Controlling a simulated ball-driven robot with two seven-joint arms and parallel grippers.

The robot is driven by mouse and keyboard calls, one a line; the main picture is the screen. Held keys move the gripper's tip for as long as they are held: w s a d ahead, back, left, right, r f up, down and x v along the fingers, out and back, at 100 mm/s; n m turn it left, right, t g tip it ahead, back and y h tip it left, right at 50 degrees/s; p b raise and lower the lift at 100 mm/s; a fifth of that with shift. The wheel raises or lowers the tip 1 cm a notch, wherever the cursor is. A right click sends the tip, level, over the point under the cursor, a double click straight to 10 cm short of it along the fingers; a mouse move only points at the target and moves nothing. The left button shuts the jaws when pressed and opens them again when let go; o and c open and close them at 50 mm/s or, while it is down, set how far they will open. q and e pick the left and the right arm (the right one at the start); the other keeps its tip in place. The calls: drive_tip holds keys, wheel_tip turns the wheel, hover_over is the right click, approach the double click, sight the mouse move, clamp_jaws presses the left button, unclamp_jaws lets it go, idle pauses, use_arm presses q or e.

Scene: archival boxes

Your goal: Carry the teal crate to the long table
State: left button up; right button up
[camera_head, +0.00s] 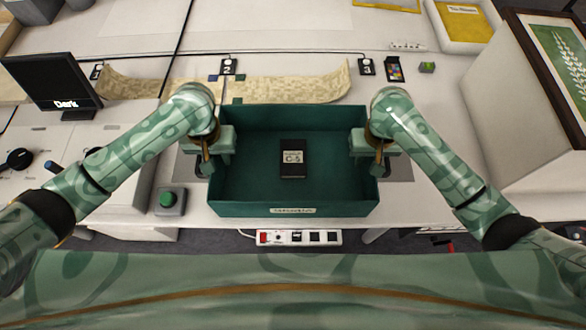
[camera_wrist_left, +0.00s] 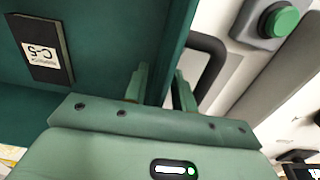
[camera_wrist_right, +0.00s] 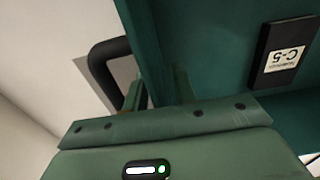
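The teal crate (camera_head: 295,208) is level in front of me in the head view, its front label facing me. A dark box marked C-5 (camera_head: 292,160) lies inside it. My left gripper (camera_head: 208,160) is at the crate's left wall. In the left wrist view its fingers (camera_wrist_left: 160,88) sit on either side of that wall, close against it. My right gripper (camera_head: 378,160) is at the right wall. In the right wrist view its fingers (camera_wrist_right: 160,90) straddle that wall in the same way. Whether the crate's underside touches the surface is hidden.
A white table (camera_head: 420,185) spreads around the crate. A long unrolled scroll (camera_head: 290,88) lies behind it. A green button (camera_head: 168,200) and dark screen (camera_head: 55,80) stand left. A framed picture (camera_head: 560,60) stands right. A power strip (camera_head: 300,238) shows below the front edge.

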use_arm(q)
wheel_tip(320, 180, up, 12)
drive_tip(key=shift+f, duration=0.25)
drive_tip(key=shift+r, duration=0.2)
use_arm(e)
drive_tip(key=shift+r, duration=0.35)
wheel_tip(320, 180, up, 11)
drive_tip(key=shift+r, duration=0.15)
